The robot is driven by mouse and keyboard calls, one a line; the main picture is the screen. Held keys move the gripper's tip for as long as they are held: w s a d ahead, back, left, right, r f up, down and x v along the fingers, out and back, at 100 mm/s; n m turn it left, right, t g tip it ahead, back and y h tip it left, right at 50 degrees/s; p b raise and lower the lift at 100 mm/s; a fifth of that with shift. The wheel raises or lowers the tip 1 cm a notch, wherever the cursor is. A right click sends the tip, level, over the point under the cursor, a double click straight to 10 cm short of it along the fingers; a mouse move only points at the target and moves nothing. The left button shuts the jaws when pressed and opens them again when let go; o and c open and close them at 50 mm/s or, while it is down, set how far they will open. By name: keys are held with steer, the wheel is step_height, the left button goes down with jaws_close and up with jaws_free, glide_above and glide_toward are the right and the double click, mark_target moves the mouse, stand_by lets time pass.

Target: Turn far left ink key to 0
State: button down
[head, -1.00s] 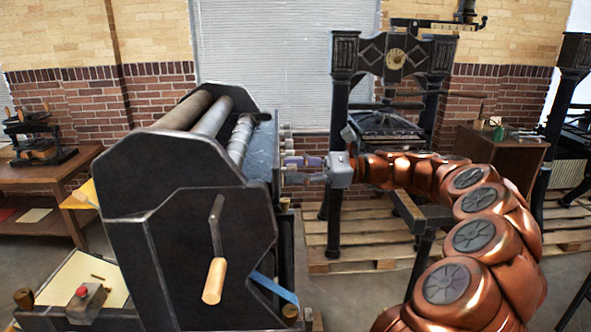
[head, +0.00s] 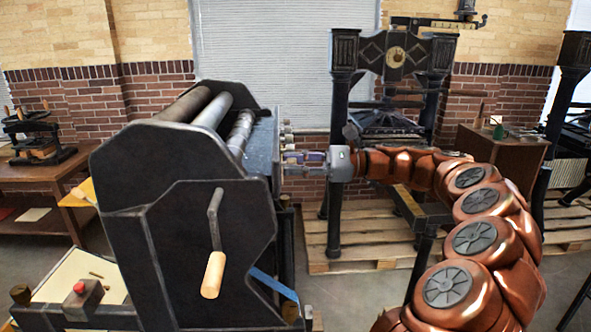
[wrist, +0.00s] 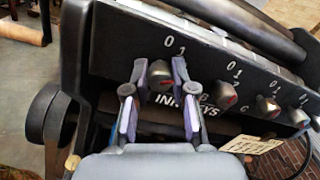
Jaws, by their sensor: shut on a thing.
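The far left ink key (wrist: 161,76) is a dark round knob with a red mark on the press's black panel (wrist: 120,50). The figures 0 and 1 are printed above it; its exact setting is hard to read because the fingers partly cover it. My gripper (wrist: 160,72) is shut on this key, with one finger on each side. In the head view my gripper (head: 312,158) reaches the right side of the press (head: 170,160), where the key itself is hidden.
More ink keys (wrist: 227,90) with red marks run to the right along the panel, close to my right finger. A paper tag (wrist: 250,146) hangs below them. A hand crank (head: 214,245) is on the press's near side. Another press (head: 392,60) stands behind my arm.

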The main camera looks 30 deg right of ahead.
steer(key=n+b, duration=0.1)
steer(key=n, duration=0.1)
steer(key=n+b, duration=0.1)
steer(key=b, duration=0.1)
steer(key=n+b, duration=0.2)
steer(key=shift+f+n, duration=0.25)
steer(key=shift+n, duration=0.05)
steer(key=n+b, duration=0.4)
steer(key=shift+r+n, duration=0.1)
steer(key=shift+n, duration=0.2)
steer(key=shift+r+n+b, duration=0.1)
steer(key=shift+n+b, duration=0.3)
steer(key=shift+n, duration=0.2)
steer(key=shift+r, duration=0.1)
steer(key=shift+n+y, duration=0.3)
steer(key=c, duration=0.9)
jaws_free()
steer(key=shift+c, duration=0.2)
